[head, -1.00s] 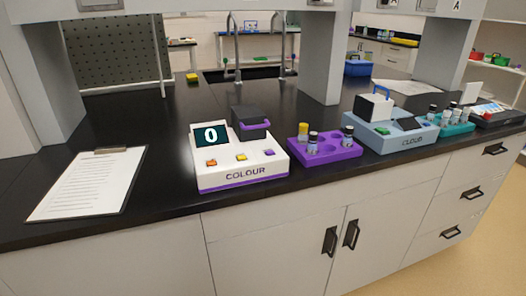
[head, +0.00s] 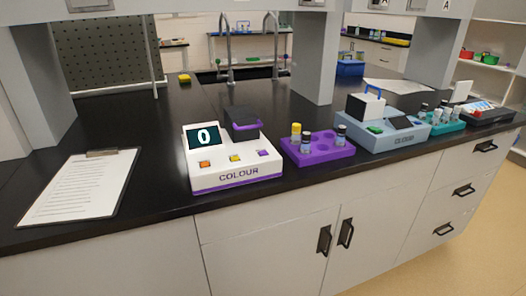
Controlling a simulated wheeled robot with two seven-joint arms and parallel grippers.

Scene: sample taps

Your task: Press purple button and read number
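A white device labelled COLOUR (head: 236,177) stands near the front edge of the black bench. Its dark screen (head: 204,137) shows 0. Three small buttons sit on its front slope: an orange button (head: 204,164), a yellow button (head: 235,158) and a purple button (head: 263,153) at the right. Neither of my grippers shows in the head view.
A purple rack (head: 318,155) with several vials stands just right of the device. Further right are a blue-grey device (head: 392,137) and a teal rack (head: 447,126). A clipboard (head: 80,187) lies at the left. Bench between clipboard and device is clear.

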